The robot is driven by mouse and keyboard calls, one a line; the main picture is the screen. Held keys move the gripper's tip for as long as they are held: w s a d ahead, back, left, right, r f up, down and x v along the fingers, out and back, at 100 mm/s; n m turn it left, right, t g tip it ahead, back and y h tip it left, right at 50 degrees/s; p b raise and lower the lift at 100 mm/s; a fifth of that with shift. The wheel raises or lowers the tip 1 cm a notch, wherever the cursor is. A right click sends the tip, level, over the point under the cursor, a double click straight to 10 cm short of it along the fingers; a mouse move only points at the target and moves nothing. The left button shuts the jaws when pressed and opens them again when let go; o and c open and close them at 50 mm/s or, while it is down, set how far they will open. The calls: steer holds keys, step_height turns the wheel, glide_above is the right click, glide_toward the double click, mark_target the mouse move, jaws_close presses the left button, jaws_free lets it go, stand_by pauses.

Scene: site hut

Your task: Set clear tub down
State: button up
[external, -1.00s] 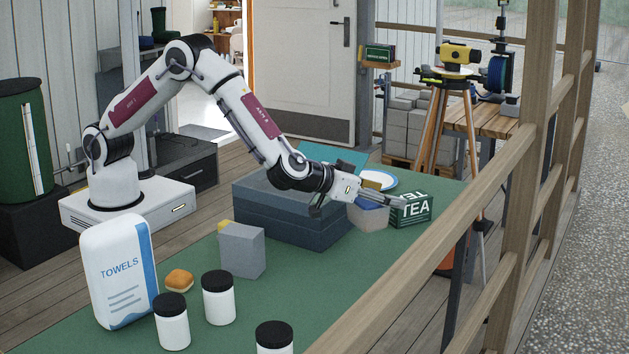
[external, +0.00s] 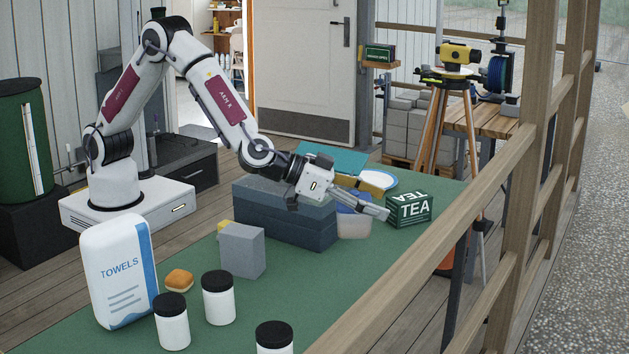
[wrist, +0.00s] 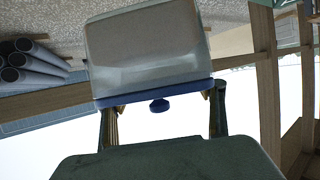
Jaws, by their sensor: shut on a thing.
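The clear tub (external: 353,225) has a pale, see-through body and a blue lid. In the external view it is at my gripper (external: 372,203), just right of the dark blue-grey crate and left of the tea box. My gripper is shut on the tub near its lid, and its fingers partly cover it. In the wrist view the tub (wrist: 148,45) fills the upper middle, with its blue lid (wrist: 155,93) between my two fingers. The tub's base appears over the green table top (external: 300,285); I cannot tell whether it touches.
The crate (external: 285,228) stands close left of the tub, the green tea box (external: 408,211) close right. A blue-rimmed plate (external: 380,177) lies behind. A grey block (external: 242,251), bun (external: 179,280), towels pack (external: 119,268) and black-lidded jars (external: 218,297) stand nearer. A wooden rail (external: 450,280) runs along the front.

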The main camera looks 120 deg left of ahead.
mark_target(355, 219)
steer(key=d+m+h, duration=0.1)
steer(key=d, duration=0.2)
steer(key=d+m+t+h, duration=0.1)
steer(key=d, duration=0.2)
steer(key=d+m+h, duration=0.1)
steer(key=d+h, duration=0.1)
steer(key=shift+d+f+m, duration=0.3)
steer(key=shift+d, duration=0.1)
steer(key=s+d+f+m+t+h, duration=0.1)
steer(key=s+d+f+m+h, duration=0.1)
steer(key=d, duration=0.5)
steer(key=shift+f+m+h, duration=0.3)
steer(key=shift+f+h, duration=0.2)
steer(key=shift+f, duration=0.25)
steer(key=shift+s, duration=0.1)
step_height(355, 219, down, 6)
steer(key=shift+f, duration=0.15)
steer(key=shift+f, duration=1.9)
steer(key=shift+f, duration=0.15)
